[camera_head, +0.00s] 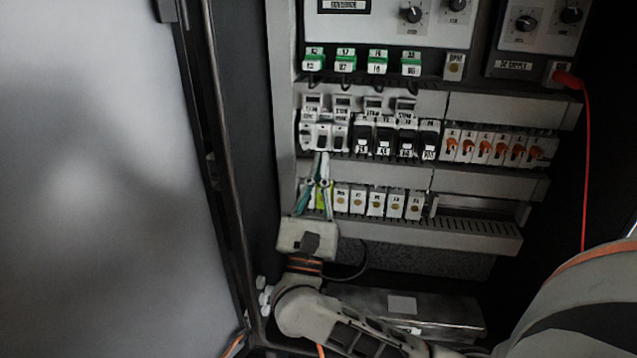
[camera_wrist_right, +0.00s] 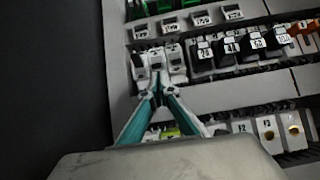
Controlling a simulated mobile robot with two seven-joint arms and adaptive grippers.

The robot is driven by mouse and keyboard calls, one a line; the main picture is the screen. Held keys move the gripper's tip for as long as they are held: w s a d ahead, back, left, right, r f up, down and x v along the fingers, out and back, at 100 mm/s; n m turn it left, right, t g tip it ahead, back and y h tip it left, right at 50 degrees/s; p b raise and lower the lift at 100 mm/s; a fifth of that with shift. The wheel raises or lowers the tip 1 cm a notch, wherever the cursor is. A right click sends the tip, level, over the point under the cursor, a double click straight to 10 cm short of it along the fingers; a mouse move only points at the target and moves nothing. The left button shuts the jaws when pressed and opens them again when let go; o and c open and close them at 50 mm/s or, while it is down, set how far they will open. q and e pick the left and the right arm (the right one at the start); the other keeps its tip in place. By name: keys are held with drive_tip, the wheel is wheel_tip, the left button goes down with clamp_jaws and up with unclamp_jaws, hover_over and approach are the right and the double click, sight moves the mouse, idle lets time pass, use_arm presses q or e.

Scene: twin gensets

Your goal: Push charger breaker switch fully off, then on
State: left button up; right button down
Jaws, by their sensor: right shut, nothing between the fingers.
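A group of white breakers (camera_head: 323,136) sits at the left end of the middle rail in the open cabinet. The white breakers also show in the right wrist view (camera_wrist_right: 158,62), with small dark toggles. I cannot read which one is the charger breaker. My right gripper (camera_head: 323,183) has teal fingers pointing up, just below these breakers. In the right wrist view the gripper (camera_wrist_right: 157,92) is shut and empty, its tips close together at the lower edge of the middle white breaker. I cannot tell whether they touch it. My left gripper is out of view.
Black breakers (camera_head: 384,138) and orange-switched modules (camera_head: 493,147) continue right along the same rail. Green terminals (camera_head: 378,61) sit above, and a row of terminal blocks (camera_head: 376,203) below. A red cable (camera_head: 585,160) hangs at right. The cabinet's door (camera_head: 95,180) stands at left.

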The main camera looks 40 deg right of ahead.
drive_tip(key=shift+w+d+r, duration=0.15)
drive_tip(key=shift+w+d, duration=0.05)
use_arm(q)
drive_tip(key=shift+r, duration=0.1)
